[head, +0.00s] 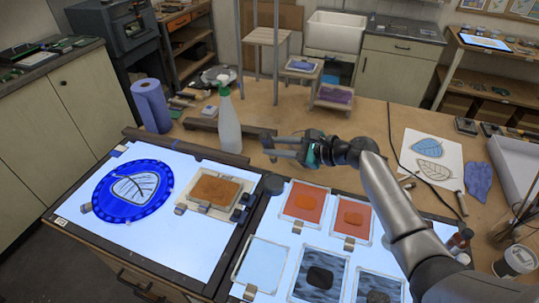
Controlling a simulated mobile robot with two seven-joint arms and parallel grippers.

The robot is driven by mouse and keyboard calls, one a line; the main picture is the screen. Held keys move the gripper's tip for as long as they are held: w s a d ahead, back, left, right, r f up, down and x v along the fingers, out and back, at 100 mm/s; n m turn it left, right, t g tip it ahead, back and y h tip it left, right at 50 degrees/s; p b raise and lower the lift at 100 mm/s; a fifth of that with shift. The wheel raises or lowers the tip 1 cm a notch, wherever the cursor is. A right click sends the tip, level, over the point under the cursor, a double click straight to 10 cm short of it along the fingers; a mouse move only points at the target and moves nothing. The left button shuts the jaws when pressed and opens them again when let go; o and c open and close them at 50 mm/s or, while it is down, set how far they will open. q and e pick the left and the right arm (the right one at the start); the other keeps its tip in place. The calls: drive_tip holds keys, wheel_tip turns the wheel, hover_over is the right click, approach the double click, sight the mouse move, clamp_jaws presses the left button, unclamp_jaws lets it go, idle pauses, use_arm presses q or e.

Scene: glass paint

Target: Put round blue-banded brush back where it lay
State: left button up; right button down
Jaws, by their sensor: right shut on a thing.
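My right gripper (290,148) reaches in from the right over the brown worktop, just behind the light panels. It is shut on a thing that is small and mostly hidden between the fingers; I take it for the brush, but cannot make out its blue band. A dark rounded thing (272,184) shows just below the fingertips, at the corner between the light panels; I cannot tell whether it belongs to the held thing. A dark bar (225,128) lies left of the fingers, behind the left light panel. My left gripper is not in view.
A spray bottle (228,125) and a blue paper roll (151,106) stand at the back left. A blue round plate (133,190) lies on the left light panel (110,247). Framed glass tiles (305,203) lie on the right panel. A white cup (515,260) stands at the right.

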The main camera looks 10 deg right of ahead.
wheel_tip(320, 180, up, 7)
idle(0.4)
drive_tip(key=n+g+h, duration=0.2)
drive_tip(key=n+h, duration=0.2)
drive_tip(key=n, duration=0.1)
drive_tip(key=n+g+h, duration=0.2)
drive_tip(key=n+h, duration=0.2)
drive_tip(key=n+g+h, duration=0.2)
drive_tip(key=n+h, duration=0.2)
drive_tip(key=n, duration=0.1)
drive_tip(key=shift+n+h, duration=0.3)
idle(0.6)
